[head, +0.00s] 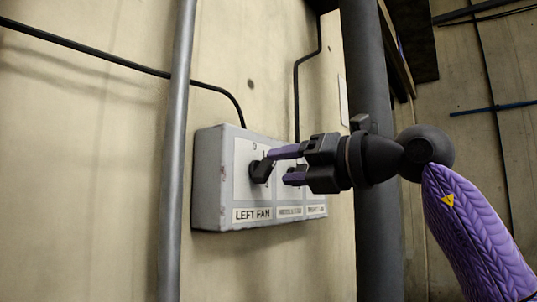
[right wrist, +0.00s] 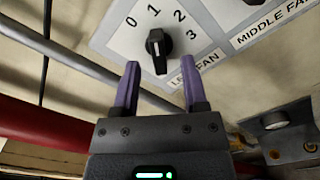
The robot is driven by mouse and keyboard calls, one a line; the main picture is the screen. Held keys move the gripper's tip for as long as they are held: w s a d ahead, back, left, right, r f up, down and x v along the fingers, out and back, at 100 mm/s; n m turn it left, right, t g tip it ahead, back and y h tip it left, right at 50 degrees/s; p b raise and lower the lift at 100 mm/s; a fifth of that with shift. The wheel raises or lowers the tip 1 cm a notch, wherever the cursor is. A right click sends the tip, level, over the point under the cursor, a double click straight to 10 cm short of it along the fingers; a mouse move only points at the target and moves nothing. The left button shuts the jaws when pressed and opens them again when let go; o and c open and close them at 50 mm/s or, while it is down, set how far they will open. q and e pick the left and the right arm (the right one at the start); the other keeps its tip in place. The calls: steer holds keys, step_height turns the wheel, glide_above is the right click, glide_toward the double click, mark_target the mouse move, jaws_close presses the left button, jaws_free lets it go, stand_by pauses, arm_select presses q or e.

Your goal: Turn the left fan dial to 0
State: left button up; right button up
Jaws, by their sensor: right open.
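The left fan dial (head: 262,170) is a black knob on the left part of a grey control box (head: 208,185), above the label LEFT FAN. In the right wrist view the dial (right wrist: 158,45) has the numbers 0 to 3 around it. Its long axis runs roughly toward the 1, with a pale mark on the upper half. My right gripper (head: 278,165) is at the box front, close to the dial. In the wrist view its purple fingers (right wrist: 160,75) are apart, one on each side of the dial's lower end; contact cannot be told. My left gripper is out of view.
The middle fan label (right wrist: 272,18) and right fan label (head: 316,210) are beside it, partly hidden by my gripper in the head view. A grey vertical pipe (head: 176,150) stands just left of the box. A thick dark pipe (head: 385,240) stands to the right. Cables run to the box top.

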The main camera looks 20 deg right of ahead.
mark_target(270, 167)
steer(key=x, duration=0.3)
steer(key=shift+a+p, duration=0.15)
steer(key=shift+p, duration=0.25)
jaws_close()
steer(key=shift+n, duration=0.3)
steer(key=n+p, duration=0.1)
steer(key=n, duration=0.2)
steer(key=shift+r+p, duration=0.15)
steer(key=shift+p, duration=0.15)
steer(key=shift+s+n+p, duration=0.1)
steer(key=shift+n+p, duration=0.5)
steer(key=shift+n, duration=1.6)
